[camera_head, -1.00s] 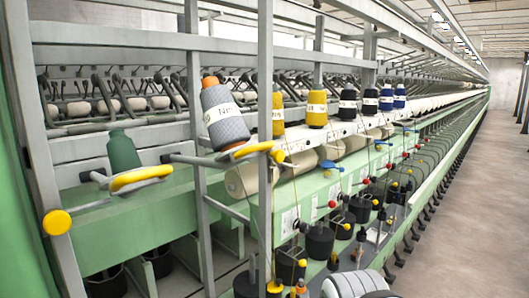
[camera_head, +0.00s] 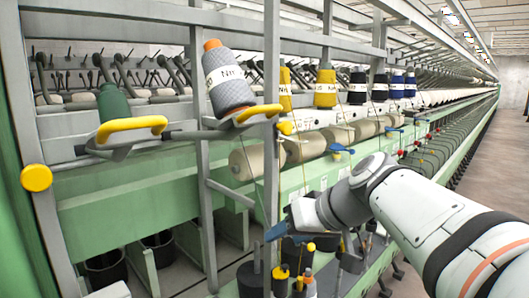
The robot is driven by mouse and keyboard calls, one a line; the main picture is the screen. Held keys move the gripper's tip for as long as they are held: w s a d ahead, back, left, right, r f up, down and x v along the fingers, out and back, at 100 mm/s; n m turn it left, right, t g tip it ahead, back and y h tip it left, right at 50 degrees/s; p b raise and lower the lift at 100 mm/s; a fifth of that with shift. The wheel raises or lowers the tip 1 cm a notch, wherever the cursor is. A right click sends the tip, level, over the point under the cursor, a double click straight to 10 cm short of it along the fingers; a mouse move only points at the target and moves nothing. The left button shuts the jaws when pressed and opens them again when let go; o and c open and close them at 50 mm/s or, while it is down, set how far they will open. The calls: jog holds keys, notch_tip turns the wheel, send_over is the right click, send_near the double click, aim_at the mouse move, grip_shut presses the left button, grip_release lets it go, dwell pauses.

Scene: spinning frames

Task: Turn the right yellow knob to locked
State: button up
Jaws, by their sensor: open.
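A round yellow knob (camera_head: 36,178) sits on the grey post at the far left. A small yellow piece (camera_head: 285,128) sits on the upright post in the middle, beside the right end of a yellow handle (camera_head: 259,113). Another yellow handle (camera_head: 132,127) is further left. I cannot tell for sure which piece is the right yellow knob, nor read any locked marking. My gripper (camera_head: 280,226) is open, with blue at its tip. It is below the small yellow piece, apart from it, and in front of the green machine side; its fingers are partly hard to make out.
A grey-wrapped spool (camera_head: 228,82) leans above the right handle, and a green bobbin (camera_head: 113,103) stands behind the left one. Grey posts and rails frame the area. Yellow-topped parts (camera_head: 281,272) stand below my gripper. The aisle floor (camera_head: 508,140) at the right is clear.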

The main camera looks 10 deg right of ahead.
jog(key=w+d+r+n+t+y+b, duration=0.2)
jog(key=w+d+r+t+b, duration=0.15)
jog(key=w+r, duration=0.3)
jog(key=n+t+y+b, duration=0.2)
jog(key=n+t+y, duration=0.1)
jog(key=t, duration=0.1)
send_near(289, 129)
jog(key=x, duration=0.2)
jog(key=p+x, duration=0.2)
jog(key=x, duration=0.5)
jog(key=c, duration=1)
